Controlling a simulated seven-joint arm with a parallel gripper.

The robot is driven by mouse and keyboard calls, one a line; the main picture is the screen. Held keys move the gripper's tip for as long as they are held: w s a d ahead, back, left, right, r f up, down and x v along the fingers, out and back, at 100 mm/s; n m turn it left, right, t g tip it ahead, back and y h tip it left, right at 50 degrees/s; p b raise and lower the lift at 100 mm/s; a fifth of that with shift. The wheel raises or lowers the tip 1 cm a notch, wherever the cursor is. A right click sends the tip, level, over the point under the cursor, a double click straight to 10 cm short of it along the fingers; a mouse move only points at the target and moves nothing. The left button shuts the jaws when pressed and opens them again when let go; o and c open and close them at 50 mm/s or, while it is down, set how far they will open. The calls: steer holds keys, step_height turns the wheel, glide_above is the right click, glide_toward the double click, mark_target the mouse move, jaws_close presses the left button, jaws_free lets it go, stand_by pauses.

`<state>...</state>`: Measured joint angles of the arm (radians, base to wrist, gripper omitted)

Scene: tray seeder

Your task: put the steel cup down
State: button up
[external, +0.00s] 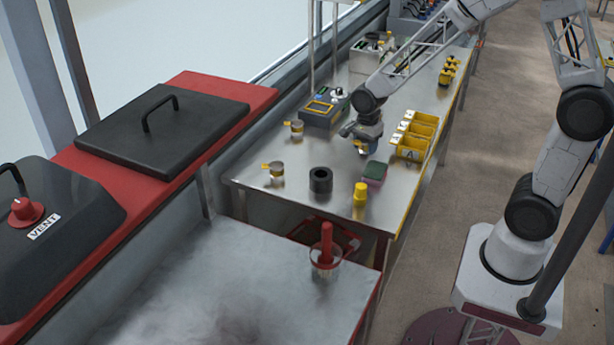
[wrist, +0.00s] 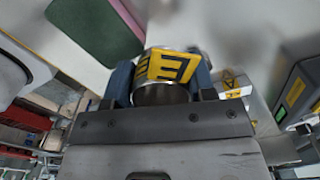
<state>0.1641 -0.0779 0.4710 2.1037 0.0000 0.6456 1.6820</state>
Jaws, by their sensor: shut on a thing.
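My gripper (external: 361,143) is over the middle of the steel table (external: 340,165), left of the yellow bins. In the wrist view its two blue-grey fingers (wrist: 160,82) are shut on a steel cup (wrist: 160,95) with a yellow band and dark marking. In the external view only a small part of the held cup shows below the gripper, and I cannot tell whether its base touches the table. Two other steel cups with yellow tags stand at the table's left, one nearer (external: 277,174) and one farther (external: 297,131).
A green-and-pink sponge (external: 374,173), a yellow bottle (external: 360,195) and a black cylinder (external: 321,180) stand nearer the front edge. Yellow bins (external: 413,140) are right of my gripper, and a grey control box (external: 322,112) is left. Bare steel lies between the cups and my gripper.

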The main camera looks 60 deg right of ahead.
step_height(320, 180, up, 4)
steer(key=shift+f, duration=0.1)
steer(key=w+a+n, duration=0.2)
steer(key=a+n, duration=0.1)
steer(key=a, duration=1.5)
steer(key=w+a+n, duration=0.2)
steer(key=a, duration=1.7)
steer(key=s+a+n, duration=0.1)
steer(key=s+a, duration=0.2)
steer(key=a, duration=0.5)
steer(key=s+a+n, duration=0.2)
steer(key=a, duration=0.6)
step_height(320, 180, down, 11)
steer(key=shift+s+d+r, duration=0.15)
steer(key=w+a, duration=0.3)
steer(key=w, duration=0.1)
steer(key=w+a+f, duration=0.1)
steer(key=w+a, duration=0.2)
steer(key=w, duration=0.1)
steer(key=w+a, duration=0.3)
steer(key=w, duration=0.1)
steer(key=shift+w+a+f, duration=0.2)
steer(key=shift+w+a, duration=0.15)
steer(key=shift+a, duration=0.05)
